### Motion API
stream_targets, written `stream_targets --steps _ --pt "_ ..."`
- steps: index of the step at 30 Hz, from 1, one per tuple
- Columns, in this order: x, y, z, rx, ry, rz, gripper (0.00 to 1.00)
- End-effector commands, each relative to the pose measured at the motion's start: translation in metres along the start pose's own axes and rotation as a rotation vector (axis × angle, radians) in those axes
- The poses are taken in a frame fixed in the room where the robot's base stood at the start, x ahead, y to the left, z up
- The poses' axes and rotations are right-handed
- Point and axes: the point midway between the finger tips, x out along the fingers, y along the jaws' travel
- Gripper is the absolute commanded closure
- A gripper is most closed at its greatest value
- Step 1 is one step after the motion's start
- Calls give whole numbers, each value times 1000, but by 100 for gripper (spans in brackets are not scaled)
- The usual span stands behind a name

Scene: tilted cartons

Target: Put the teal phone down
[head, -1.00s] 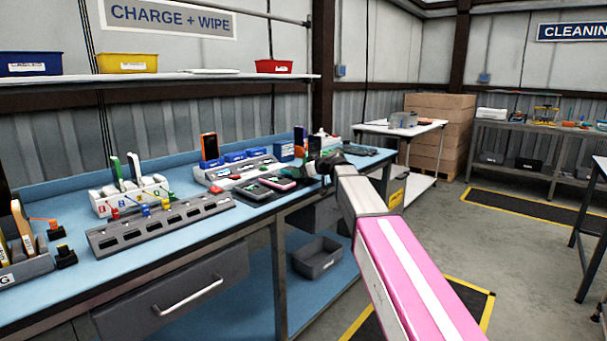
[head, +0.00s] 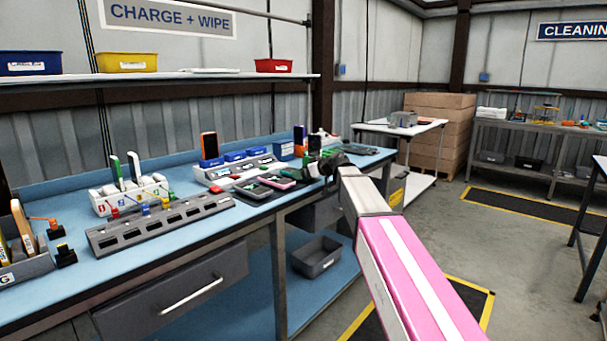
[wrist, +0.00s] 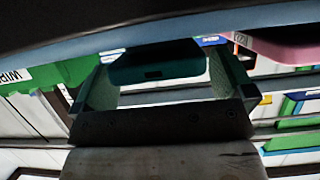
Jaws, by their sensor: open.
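The teal phone (wrist: 150,68) shows end-on in the wrist view, dark teal with a small dark slot in its end. My gripper (wrist: 165,76) is open, with one finger on each side of the phone and the phone between them. I cannot tell for sure whether either finger touches it. In the head view my gripper (head: 318,168) is low over the far right part of the blue bench (head: 70,290). There I cannot make out the teal phone, which is small and hidden around the gripper.
A pink phone (wrist: 285,47) lies close beside the gripper. A long slotted grey rack (head: 160,225) lies nearer. A shelf (head: 200,77) runs above the bench.

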Motion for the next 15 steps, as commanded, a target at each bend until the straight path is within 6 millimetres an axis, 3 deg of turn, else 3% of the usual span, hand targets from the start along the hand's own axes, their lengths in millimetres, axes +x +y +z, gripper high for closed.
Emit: stream_targets --steps 9,15 --pt "-63 -5 -1 0 1 1 0" --pt "-86 -4 -2 0 0 -1 0"
